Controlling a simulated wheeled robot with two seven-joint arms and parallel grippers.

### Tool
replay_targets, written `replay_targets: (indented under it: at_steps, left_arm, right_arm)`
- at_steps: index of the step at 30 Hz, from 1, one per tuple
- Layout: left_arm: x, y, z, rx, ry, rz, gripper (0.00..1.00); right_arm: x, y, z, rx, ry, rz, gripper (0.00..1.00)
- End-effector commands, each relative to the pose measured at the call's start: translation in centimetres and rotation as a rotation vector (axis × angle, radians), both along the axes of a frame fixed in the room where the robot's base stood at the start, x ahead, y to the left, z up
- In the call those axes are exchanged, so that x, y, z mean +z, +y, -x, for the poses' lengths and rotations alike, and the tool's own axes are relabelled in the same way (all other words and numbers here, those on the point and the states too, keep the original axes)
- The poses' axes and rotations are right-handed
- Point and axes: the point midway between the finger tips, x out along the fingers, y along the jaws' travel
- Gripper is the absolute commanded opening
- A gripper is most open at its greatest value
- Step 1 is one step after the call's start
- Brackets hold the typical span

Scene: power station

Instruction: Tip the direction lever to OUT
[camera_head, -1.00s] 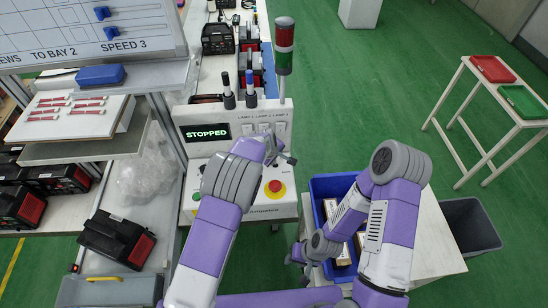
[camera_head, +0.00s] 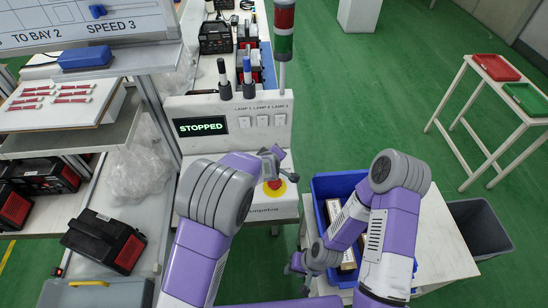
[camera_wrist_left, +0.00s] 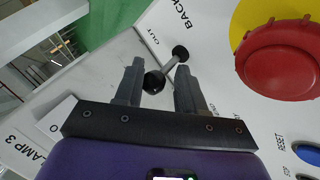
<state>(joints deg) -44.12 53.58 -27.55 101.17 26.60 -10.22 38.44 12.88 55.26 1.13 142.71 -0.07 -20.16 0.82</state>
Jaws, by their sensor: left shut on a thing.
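The direction lever (camera_wrist_left: 168,66), a slim metal rod with black ball ends, stands between the fingers of my left gripper (camera_wrist_left: 158,84) in the left wrist view. The jaws are shut on it, close to the near black ball. The OUT label (camera_wrist_left: 153,38) lies past the left finger, beside BACK (camera_wrist_left: 177,16). In the head view my left gripper (camera_head: 272,156) is over the white control panel (camera_head: 255,140), just above the red stop button (camera_head: 274,183), and hides the lever. My right gripper (camera_head: 296,264) hangs low beside the blue crate; its jaws are too small to judge.
The red button on its yellow ring (camera_wrist_left: 282,58) is close to the right finger in the left wrist view. The panel screen (camera_head: 201,126) reads STOPPED. A blue crate (camera_head: 320,188) is on the right. Lamp switches (camera_head: 262,121) line the panel's upper right.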

Motion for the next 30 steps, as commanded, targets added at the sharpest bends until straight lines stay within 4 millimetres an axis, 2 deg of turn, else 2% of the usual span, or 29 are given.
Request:
replay_targets:
  at_steps: [6,7,9,19,30]
  left_arm:
    - [0.0,0.2,-0.1,0.005,0.0,0.001,0.09]
    - [0.0,0.2,-0.1,0.005,-0.001,0.001,0.41]
    - [0.0,0.2,-0.1,0.004,-0.001,0.0,0.49]
    - [0.4,0.1,0.2,0.002,0.0,0.001,0.49]
    - [4.3,1.2,4.2,0.002,0.0,0.001,0.49]
  right_arm:
    - [0.0,0.0,0.0,0.0,0.0,0.0,0.38]
    - [0.0,0.0,0.0,0.0,0.0,0.0,0.38]
    - [0.0,0.0,0.0,0.0,0.0,0.0,0.38]
    - [0.1,0.0,0.0,0.0,0.0,0.0,0.38]
    - [1.1,0.0,0.0,0.0,0.0,0.0,0.38]
